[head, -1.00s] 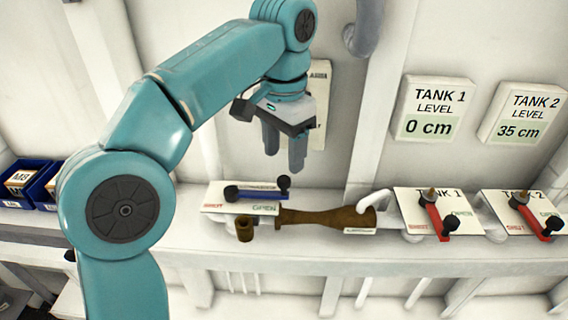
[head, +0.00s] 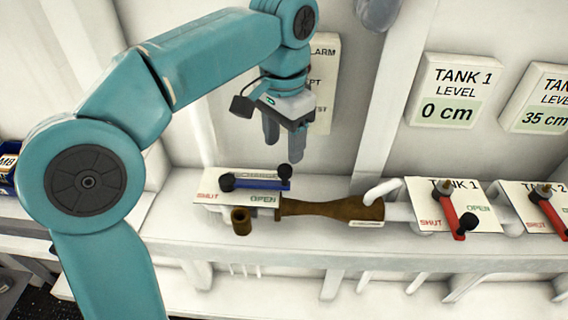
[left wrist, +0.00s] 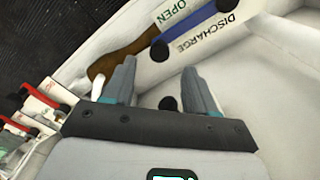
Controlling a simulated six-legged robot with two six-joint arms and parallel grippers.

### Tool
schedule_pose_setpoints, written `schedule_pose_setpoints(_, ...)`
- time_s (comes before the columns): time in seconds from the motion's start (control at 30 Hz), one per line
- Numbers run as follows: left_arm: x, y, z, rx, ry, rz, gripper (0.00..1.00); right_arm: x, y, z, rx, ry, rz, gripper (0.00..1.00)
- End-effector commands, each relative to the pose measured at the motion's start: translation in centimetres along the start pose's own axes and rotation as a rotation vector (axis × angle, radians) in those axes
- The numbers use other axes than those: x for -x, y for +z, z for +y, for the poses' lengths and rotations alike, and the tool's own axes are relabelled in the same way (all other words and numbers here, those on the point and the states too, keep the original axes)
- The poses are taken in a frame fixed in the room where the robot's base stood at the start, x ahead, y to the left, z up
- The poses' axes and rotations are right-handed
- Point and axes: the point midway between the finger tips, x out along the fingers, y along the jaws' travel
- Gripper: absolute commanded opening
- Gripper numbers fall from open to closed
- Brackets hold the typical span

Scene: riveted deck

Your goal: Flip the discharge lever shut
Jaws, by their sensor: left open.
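The discharge lever (head: 260,184) is a blue bar with black knobs at both ends, on a white plate (head: 213,194) marked SHUT at left and OPEN at right. It lies along the plate's back, its right-hand knob on the OPEN side. My left gripper (head: 284,150) is open and empty, fingers pointing down just above that knob. In the left wrist view, the blue bar (left wrist: 205,28) lies beyond the fingertips, beside the OPEN and DISCHARGE labels. A black knob (left wrist: 168,104) shows between the open fingers (left wrist: 160,68); contact is not visible. My right gripper is out of view.
A brown pipe (head: 330,208) runs right from the plate along the white ledge. Red levers for Tank 1 (head: 450,212) and Tank 2 (head: 552,212) stand to the right. The Tank 1 sign (head: 457,92) reads 0 cm; the other reads 35 cm. Blue bins (head: 7,183) are far left.

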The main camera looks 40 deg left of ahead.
Motion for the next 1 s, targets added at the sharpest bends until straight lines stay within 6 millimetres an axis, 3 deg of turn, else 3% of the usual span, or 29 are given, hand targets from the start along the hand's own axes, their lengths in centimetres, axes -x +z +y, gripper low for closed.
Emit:
schedule_pose_setpoints(0.1, -2.7, 0.1, 0.0, 0.0, 0.001, -0.004, 0.57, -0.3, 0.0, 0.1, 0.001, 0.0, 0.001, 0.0)
schedule_pose_setpoints(0.3, -5.4, -0.1, -0.1, 0.0, 0.001, -0.002, 0.57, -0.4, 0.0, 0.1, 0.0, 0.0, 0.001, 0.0)
schedule_pose_setpoints(0.67, -6.3, -0.3, -0.2, 0.0, 0.001, 0.0, 0.57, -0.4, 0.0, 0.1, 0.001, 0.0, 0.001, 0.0)
schedule_pose_setpoints(0.7, -6.3, -0.3, -0.2, 0.0, 0.001, 0.0, 0.54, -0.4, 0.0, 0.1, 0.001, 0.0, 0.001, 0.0)
schedule_pose_setpoints(0.87, -6.2, -0.3, -0.2, 0.0, 0.001, 0.0, 0.01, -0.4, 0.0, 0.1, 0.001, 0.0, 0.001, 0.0)
schedule_pose_setpoints(1.0, -6.2, -0.3, -0.3, -0.001, 0.0, 0.0, 0.0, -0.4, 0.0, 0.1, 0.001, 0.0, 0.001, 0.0)
